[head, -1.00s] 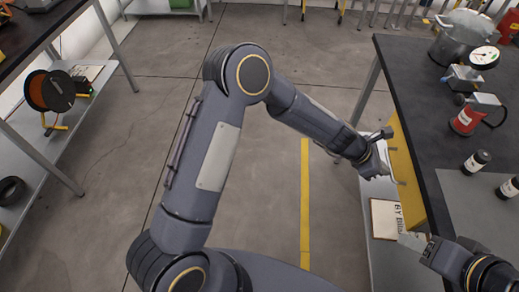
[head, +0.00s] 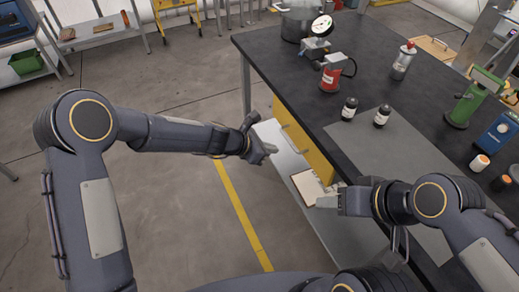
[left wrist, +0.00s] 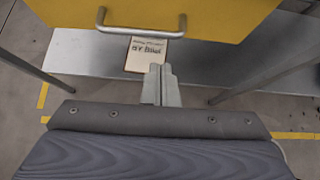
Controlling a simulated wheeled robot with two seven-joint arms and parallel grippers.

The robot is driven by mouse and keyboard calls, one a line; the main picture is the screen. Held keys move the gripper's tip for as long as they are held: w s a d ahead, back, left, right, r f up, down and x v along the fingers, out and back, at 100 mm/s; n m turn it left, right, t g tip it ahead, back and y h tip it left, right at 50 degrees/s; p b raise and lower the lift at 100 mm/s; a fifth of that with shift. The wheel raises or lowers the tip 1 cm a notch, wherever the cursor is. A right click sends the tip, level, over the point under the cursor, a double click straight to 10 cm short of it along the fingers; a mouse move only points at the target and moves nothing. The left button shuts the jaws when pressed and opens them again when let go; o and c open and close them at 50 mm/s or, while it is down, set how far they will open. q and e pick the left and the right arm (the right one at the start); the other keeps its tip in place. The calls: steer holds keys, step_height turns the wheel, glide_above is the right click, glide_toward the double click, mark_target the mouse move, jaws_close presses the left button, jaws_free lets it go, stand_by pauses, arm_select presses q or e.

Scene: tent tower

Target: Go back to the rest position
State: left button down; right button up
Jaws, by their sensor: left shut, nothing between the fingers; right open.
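My left gripper (head: 262,151) is shut and empty, in front of the yellow drawer front (head: 304,148) at the bench's left side. In the left wrist view its closed fingers (left wrist: 160,84) point towards the yellow drawer (left wrist: 190,14), below its metal handle (left wrist: 141,27); I see no contact. My right gripper (head: 328,199) is open at the bench's near left edge, and I see nothing held in it. Its fingertips are small in the head view.
The dark workbench (head: 262,48) carries a red canister (head: 330,79), two dark bottles (head: 349,108), a gauge (head: 322,25) and a green device (head: 470,100). The floor to the left is open.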

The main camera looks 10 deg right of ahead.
arm_select(q)
steer(key=s+a+r+m+y, duration=0.1)
steer(key=s+a+r+m, duration=0.3)
steer(key=a+r, duration=0.25)
steer(key=s+a+r+m+t+p, duration=0.1)
steer(key=s+a+r+m, duration=0.25)
steer(key=a+r, duration=0.35)
steer(key=s+a+r+m+y, duration=0.1)
steer(key=s+a+r+m, duration=0.35)
steer(key=a, duration=0.45)
steer(key=s+a+m+y, duration=0.2)
steer(key=s+a+m, duration=0.1)
steer(key=s+a, duration=0.2)
steer(key=s+a+f+m+t+y, duration=0.1)
steer(key=s+a+m, duration=0.3)
steer(key=s, duration=0.6)
steer(key=shift+a+t+y+p, duration=0.3)
steer(key=shift+a+y+p, duration=0.15)
steer(key=shift+a+y, duration=0.25)
